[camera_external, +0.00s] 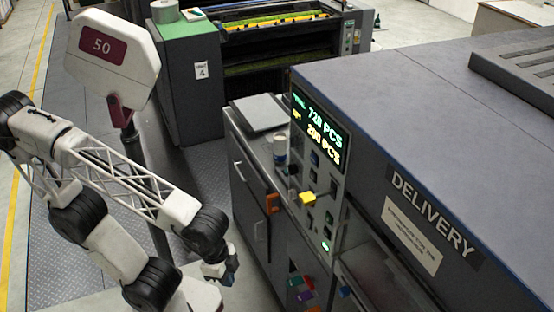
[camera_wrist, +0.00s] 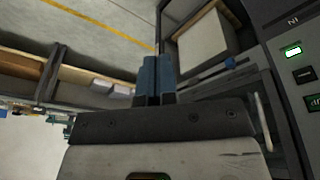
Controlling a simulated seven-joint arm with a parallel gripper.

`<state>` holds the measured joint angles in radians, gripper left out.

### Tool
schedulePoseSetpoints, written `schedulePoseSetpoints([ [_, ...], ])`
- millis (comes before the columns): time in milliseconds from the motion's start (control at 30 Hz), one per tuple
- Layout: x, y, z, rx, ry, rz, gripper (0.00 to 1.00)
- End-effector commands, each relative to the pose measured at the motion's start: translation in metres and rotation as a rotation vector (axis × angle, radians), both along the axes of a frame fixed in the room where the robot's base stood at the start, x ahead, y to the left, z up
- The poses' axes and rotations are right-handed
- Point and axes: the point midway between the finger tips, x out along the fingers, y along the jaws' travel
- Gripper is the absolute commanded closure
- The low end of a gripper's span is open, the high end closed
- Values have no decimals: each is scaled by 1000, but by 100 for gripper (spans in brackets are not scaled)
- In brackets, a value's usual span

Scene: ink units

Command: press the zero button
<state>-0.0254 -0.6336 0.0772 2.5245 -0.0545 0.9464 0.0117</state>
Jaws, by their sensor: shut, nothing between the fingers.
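The control panel (camera_external: 322,180) on the delivery unit carries a lit display (camera_external: 318,130) reading about 720 PCS and 200 PCS. Below it are several dark buttons, a yellow knob (camera_external: 307,198) and a green-lit button (camera_external: 326,246). I cannot read which button is the zero button. My gripper (camera_external: 231,266) is shut and empty, low and to the left of the panel, apart from it. In the wrist view its blue fingertips (camera_wrist: 155,75) are together. A green-lit button (camera_wrist: 293,52) and a dark button (camera_wrist: 304,75) show at the right edge there.
A grey cabinet (camera_external: 250,170) with a cup (camera_external: 280,146) stands behind. A white sign (camera_external: 112,45) marked 50 stands beside my arm. Floor between arm and unit is open.

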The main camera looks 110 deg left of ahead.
Motion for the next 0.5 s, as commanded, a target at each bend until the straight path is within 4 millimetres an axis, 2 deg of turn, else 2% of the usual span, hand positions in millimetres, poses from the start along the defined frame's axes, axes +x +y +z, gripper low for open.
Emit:
schedulePoseSetpoints([
  [500, 11, 20, 6, -201, 6, 265, 100],
])
